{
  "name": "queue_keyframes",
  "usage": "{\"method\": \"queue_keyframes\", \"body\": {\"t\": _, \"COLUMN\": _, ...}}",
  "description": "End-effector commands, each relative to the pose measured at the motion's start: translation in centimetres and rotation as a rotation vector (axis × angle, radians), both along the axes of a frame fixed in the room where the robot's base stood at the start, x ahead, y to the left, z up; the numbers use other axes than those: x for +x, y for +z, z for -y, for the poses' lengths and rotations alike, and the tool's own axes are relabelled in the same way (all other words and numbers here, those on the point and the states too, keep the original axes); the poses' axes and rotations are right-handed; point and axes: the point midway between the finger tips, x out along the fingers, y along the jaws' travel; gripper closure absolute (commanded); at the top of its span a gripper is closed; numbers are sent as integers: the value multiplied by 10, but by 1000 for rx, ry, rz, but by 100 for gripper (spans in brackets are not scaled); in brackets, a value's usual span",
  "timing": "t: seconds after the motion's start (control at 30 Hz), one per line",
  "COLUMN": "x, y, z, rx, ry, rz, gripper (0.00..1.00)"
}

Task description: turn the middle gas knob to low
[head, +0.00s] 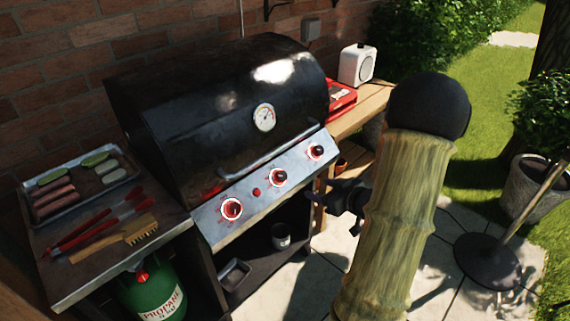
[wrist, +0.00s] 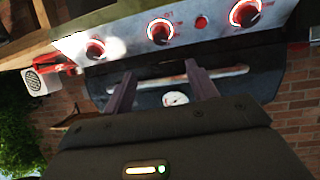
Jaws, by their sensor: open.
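The middle gas knob (head: 278,178) is a dark knob with a red-marked ring on the grill's sloped silver control panel (head: 255,202). It sits between the left knob (head: 231,209) and the right knob (head: 316,152). My gripper (head: 335,198) is in front of the panel, to the right of the middle knob and apart from it. In the wrist view, which is turned nearly upside down, the middle knob (wrist: 160,31) shows just beyond the gap between my open, empty fingers (wrist: 159,70). The knob's pointer is too small to read.
The black grill lid (head: 215,100) is closed, with a handle bar above the panel. A small red button (head: 256,192) lies between the left and middle knobs. A tray of food (head: 80,185), tongs and a brush lie left. A green propane tank (head: 150,290) stands below.

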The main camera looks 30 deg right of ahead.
Motion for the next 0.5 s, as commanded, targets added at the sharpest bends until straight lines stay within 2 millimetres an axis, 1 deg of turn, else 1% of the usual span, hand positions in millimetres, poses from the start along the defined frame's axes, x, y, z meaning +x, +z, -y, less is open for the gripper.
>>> {"method": "queue_keyframes", "body": {"t": 0.03, "x": -1, "y": 3, "z": 1, "rx": 7, "ry": 5, "rz": 7, "gripper": 43}}
{"method": "queue_keyframes", "body": {"t": 0.33, "x": 0, "y": 1, "z": -1, "rx": 7, "ry": 8, "rz": 9, "gripper": 43}}
{"method": "queue_keyframes", "body": {"t": 0.5, "x": 7, "y": -3, "z": -2, "rx": 6, "ry": 8, "rz": 9, "gripper": 43}}
